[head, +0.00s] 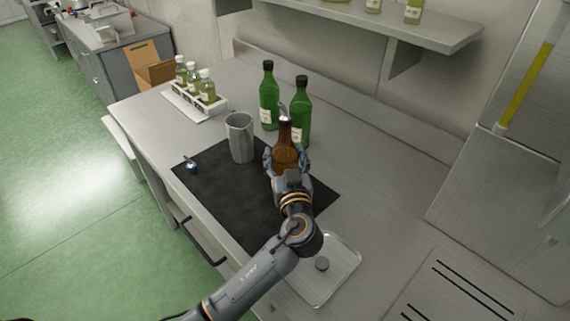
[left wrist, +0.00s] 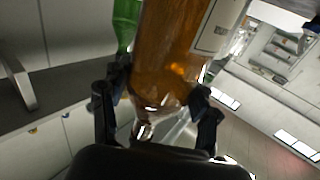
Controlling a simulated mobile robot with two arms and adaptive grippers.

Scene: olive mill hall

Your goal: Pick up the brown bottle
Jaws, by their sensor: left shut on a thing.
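The brown bottle (head: 285,150) is upright in the head view, with a metal spout at its top, over the far right part of the black mat (head: 225,203). My left gripper (head: 286,166) is shut on it, with a finger on each side of its body. In the left wrist view the brown bottle (left wrist: 172,55) fills the middle, between the dark fingers of the left gripper (left wrist: 158,108). Whether its base touches the mat is hidden behind my gripper and arm. My right gripper is not in view.
Two green bottles (head: 269,98) (head: 303,112) stand close behind the brown bottle. A metal pitcher (head: 240,138) stands to its left, and a small blue-and-silver item (head: 192,167) lies farther left. A white rack of small bottles (head: 195,103) is at the back left. A clear tray (head: 343,276) lies front right.

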